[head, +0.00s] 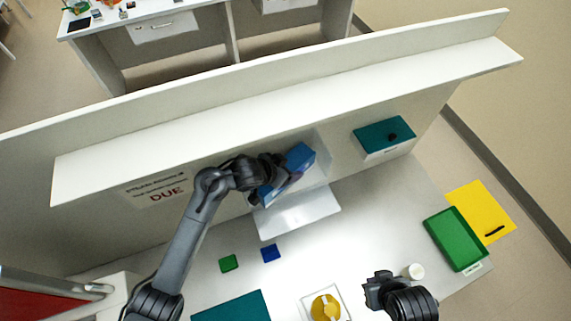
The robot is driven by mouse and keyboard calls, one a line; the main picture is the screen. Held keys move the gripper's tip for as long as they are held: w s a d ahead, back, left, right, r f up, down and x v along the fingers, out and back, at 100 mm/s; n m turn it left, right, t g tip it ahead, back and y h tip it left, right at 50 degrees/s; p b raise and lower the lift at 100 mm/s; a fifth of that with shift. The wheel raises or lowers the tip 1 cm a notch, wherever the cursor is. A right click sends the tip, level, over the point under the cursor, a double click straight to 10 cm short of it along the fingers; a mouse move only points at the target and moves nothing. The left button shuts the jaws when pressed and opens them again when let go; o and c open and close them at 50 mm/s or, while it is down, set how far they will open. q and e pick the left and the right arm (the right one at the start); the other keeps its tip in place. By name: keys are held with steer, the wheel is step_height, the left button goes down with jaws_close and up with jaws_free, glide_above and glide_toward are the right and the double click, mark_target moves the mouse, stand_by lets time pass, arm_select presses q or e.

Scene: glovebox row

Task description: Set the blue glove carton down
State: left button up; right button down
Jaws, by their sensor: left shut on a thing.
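The blue glove carton (301,158) is tilted against the white back panel, above a white tray-like holder (298,214). My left gripper (275,178) is shut on the carton at its left side and hides part of it. I cannot tell whether the carton touches the holder. My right gripper (378,288) is low at the right over the bench, apart from the carton; its fingers are too unclear to tell open from shut.
A teal bin (384,133) is on the panel to the right. A green tray (452,240), a yellow sheet (482,210) and a white cup (413,271) are at the right. Green (229,263) and blue (270,253) blocks and a white dish (309,303) with a yellow thing lie in front.

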arm_select(q)
steer(key=shift+f, duration=0.15)
steer(key=o, duration=1.5)
steer(key=shift+f, duration=0.15)
steer(key=shift+w, duration=0.1)
steer(key=shift+r, duration=0.25)
steer(key=shift+v, duration=2)
steer(key=shift+f, duration=0.1)
